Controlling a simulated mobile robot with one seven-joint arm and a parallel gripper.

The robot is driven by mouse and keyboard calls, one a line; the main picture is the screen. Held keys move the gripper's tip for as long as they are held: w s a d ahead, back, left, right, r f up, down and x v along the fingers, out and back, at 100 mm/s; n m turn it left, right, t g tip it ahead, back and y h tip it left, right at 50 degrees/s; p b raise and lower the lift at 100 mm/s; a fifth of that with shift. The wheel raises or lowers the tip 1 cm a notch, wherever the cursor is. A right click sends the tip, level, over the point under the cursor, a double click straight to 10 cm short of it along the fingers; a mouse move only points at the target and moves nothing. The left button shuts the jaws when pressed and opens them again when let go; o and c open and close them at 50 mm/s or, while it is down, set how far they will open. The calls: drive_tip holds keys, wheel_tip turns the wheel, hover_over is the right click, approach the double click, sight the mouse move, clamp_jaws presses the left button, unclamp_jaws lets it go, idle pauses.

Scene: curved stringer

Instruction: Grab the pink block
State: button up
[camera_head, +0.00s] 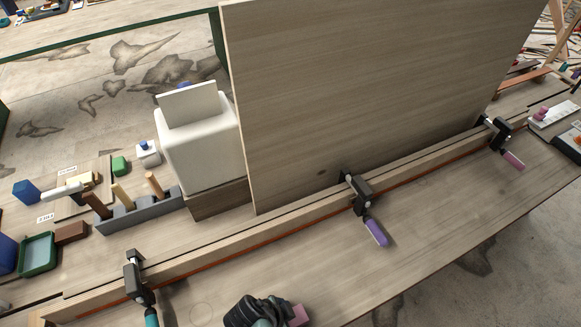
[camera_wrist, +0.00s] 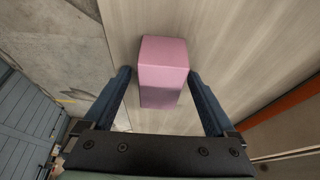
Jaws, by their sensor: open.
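The pink block (camera_wrist: 163,72) stands out in the wrist view, on the wooden bench top (camera_wrist: 225,40). My gripper (camera_wrist: 160,82) is open, with one dark finger on each side of the block and the block's near end between them. A gap shows between each finger and the block; I cannot tell the exact height of the fingertips. In the head view, the pink block (camera_head: 298,315) shows at the bottom edge, just right of my dark gripper (camera_head: 280,312), which hides part of it.
A wooden rail with an orange-red strip runs behind the block, held by clamps with purple (camera_head: 376,232) and teal (camera_head: 151,318) handles. A large upright panel (camera_head: 370,80) stands behind it. A green tray (camera_head: 37,254) and several small blocks lie at left. The bench's front edge is close.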

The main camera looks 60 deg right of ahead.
drive_tip(key=c, duration=1.4)
clamp_jaws()
drive_tip(key=shift+r, duration=0.15)
